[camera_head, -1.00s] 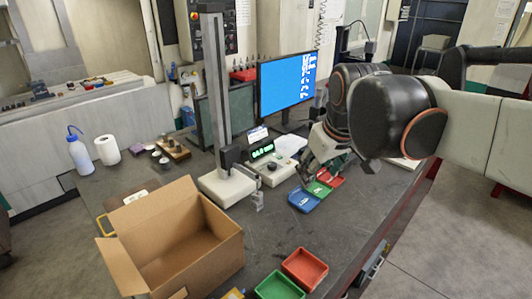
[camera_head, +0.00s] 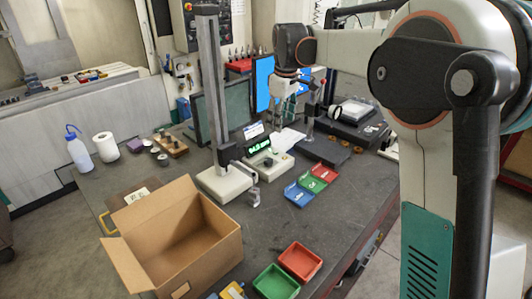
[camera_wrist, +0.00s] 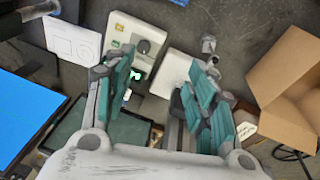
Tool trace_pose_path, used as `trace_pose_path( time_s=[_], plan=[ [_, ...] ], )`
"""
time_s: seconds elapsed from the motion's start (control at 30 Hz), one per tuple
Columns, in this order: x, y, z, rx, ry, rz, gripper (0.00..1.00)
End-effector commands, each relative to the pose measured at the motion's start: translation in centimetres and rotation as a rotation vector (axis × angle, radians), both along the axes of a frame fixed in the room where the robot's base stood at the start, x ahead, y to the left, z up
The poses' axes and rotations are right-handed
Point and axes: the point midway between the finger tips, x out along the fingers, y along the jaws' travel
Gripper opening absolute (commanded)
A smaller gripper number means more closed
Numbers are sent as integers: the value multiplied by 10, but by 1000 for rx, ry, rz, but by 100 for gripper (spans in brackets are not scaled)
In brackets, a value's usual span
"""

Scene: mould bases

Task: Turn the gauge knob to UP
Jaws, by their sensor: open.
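The gauge box (camera_head: 270,166) is a small white unit with a green lit readout (camera_head: 259,148), on the bench beside the tall gauge stand (camera_head: 213,95). Its small dark knob (camera_head: 268,162) is on the face below the readout. In the wrist view the round knob (camera_wrist: 143,46) shows on the white box (camera_wrist: 122,28), beyond the fingertips. The knob's setting is too small to read. My gripper (camera_head: 281,122) is above and behind the box, in front of the monitor. In the wrist view my gripper (camera_wrist: 160,70) has its fingers wide apart, with nothing between them.
Blue, green and red trays (camera_head: 312,184) lie right of the box. A cardboard box (camera_head: 190,240) stands at the front, with green and red bins (camera_head: 300,261) beside it. The monitor (camera_head: 264,85) and gauge column are close to my gripper.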

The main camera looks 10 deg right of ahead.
Motion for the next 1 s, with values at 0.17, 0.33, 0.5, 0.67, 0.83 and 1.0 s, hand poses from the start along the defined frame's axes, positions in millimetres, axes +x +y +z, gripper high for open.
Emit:
trace_pose_path(
  time_s=[0.17, 0.33, 0.5, 0.67, 0.83, 1.0],
  plan=[
    [38, 6, -18, -15, 48, 87, 51],
    [68, 11, -41, -27, 93, 173, 51],
    [92, 16, -66, -34, 136, 254, 51],
    [105, 20, -86, -38, 166, 310, 51],
    [110, 21, -96, -39, 178, 336, 51],
    [110, 22, -111, -39, 180, 339, 51]
  ],
)
